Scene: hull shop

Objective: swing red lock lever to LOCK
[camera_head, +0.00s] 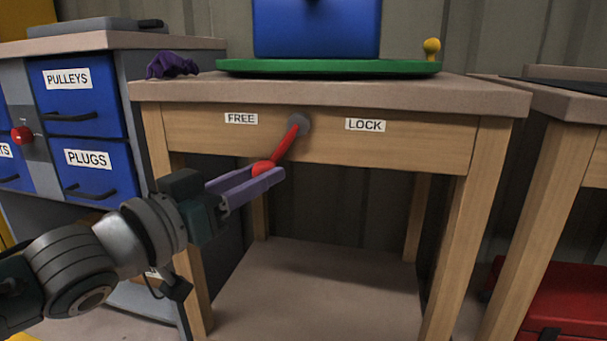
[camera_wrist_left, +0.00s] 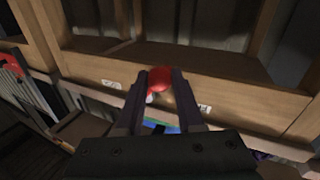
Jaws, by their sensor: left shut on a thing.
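The red lock lever (camera_head: 287,143) hangs from a grey round pivot (camera_head: 299,123) on the front of the wooden table. It slants down and to the left from the pivot, toward the FREE side. The FREE label (camera_head: 241,118) is left of the pivot and the LOCK label (camera_head: 365,125) is right of it. My left gripper (camera_head: 267,176) is shut on the lever's red ball end (camera_head: 262,167). In the left wrist view the red ball (camera_wrist_left: 159,80) sits between the purple fingertips (camera_wrist_left: 160,84). My right gripper is in neither view.
The table (camera_head: 440,92) carries a green round board (camera_head: 330,67) with a blue block (camera_head: 316,28) and a yellow knob (camera_head: 432,46). A purple cloth (camera_head: 172,65) lies on its left edge. Blue drawers (camera_head: 98,168) stand left. A red box (camera_head: 567,300) is low right. Space below the lever is open.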

